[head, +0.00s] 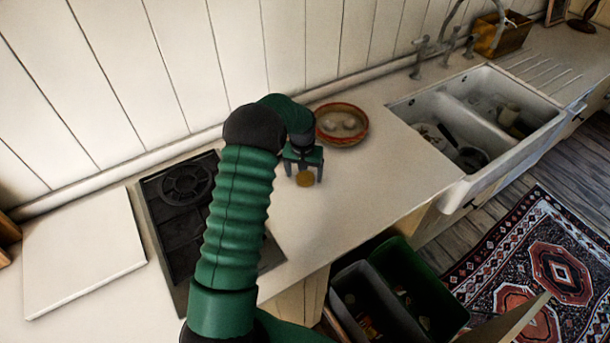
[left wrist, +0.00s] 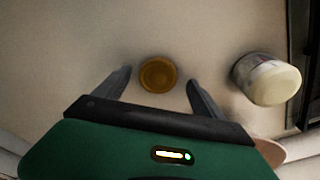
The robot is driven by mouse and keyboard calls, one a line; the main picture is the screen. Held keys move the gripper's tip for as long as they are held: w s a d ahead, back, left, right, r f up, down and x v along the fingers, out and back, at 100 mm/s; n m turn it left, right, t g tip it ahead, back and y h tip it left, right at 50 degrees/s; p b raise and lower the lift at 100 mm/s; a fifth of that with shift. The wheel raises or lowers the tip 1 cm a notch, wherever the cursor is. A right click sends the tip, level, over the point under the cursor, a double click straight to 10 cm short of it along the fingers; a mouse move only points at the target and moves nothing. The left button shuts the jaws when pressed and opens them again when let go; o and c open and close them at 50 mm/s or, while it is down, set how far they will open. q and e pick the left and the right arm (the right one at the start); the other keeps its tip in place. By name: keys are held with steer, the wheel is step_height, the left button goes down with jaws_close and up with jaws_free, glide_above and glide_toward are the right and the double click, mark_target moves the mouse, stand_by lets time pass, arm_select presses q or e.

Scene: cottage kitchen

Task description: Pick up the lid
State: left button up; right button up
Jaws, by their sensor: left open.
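The lid is a small round golden-brown disc (head: 305,180) lying flat on the pale counter, right of the stove. In the left wrist view the lid (left wrist: 158,75) lies between the two finger ends, with a gap on each side. My left gripper (head: 304,174) is open and points down just above the lid; its fingers (left wrist: 160,79) do not appear to touch it. My right gripper is in neither view.
A whitish jar (left wrist: 267,80) stands close to one finger, hidden in the head view. A reddish bowl (head: 342,141) with pale round things is behind the gripper. The black stove (head: 165,225) is left, the sink (head: 457,190) right. Open bins (head: 400,250) sit below.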

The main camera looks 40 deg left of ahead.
arm_select(q)
steer(key=shift+w+a+f, duration=0.15)
steer(key=shift+a+f, duration=0.1)
steer(key=shift+f, duration=0.25)
steer(key=shift+d, duration=0.15)
steer(key=shift+d+r, duration=0.1)
steer(key=shift+d, duration=0.05)
steer(key=shift+c, duration=1.1)
steer(key=shift+w+d, duration=0.15)
steer(key=shift+d, duration=0.05)
steer(key=c, duration=0.5)
steer(key=shift+a, duration=0.25)
steer(key=c, duration=0.8)
